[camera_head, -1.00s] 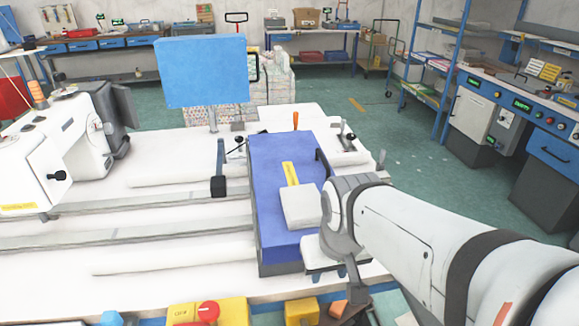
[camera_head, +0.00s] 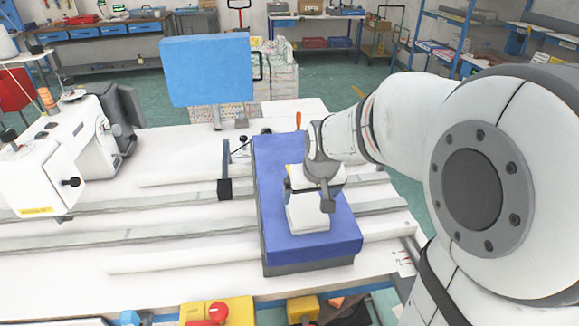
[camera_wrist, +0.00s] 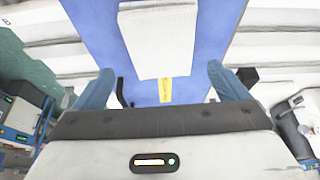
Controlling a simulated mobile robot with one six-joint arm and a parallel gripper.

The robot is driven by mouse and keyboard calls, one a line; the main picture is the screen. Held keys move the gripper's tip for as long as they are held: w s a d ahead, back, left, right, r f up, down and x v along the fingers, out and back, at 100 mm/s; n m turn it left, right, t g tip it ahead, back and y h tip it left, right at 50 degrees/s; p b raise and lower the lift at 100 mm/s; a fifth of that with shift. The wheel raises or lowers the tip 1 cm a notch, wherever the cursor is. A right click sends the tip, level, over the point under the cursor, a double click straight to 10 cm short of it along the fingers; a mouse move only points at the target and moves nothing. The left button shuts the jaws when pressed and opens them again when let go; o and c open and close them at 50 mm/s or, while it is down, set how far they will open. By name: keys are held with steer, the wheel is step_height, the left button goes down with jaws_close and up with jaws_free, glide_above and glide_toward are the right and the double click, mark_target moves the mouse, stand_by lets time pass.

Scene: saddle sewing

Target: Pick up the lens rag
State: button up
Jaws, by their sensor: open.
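The lens rag appears to be the flat white piece lying on the blue top of a box-like block (camera_head: 340,240). In the head view the rag (camera_head: 308,216) shows just in front of my gripper (camera_head: 309,192), which hides its far part. In the wrist view the rag (camera_wrist: 158,38) lies ahead of my gripper (camera_wrist: 161,78), between the lines of the two blue fingers. My gripper is open, with nothing between its fingers. Whether it touches the rag cannot be told.
A yellow label (camera_wrist: 165,90) lies on the blue top. A white sewing machine (camera_head: 50,165) stands at the left, and a blue panel (camera_head: 207,70) stands behind. An orange-handled tool (camera_head: 298,121) is at the block's far end. Pale rails cross the white table (camera_head: 180,275).

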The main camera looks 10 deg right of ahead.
mark_target(306, 206)
steer(key=shift+o, duration=0.4)
steer(key=x, duration=0.2)
steer(key=shift+w+f, duration=0.2)
steer(key=shift+w, duration=0.15)
steer(key=shift+p+x, duration=0.65)
steer(key=shift+x, duration=2)
steer(key=c, duration=0.7)
steer(key=shift+a, duration=0.1)
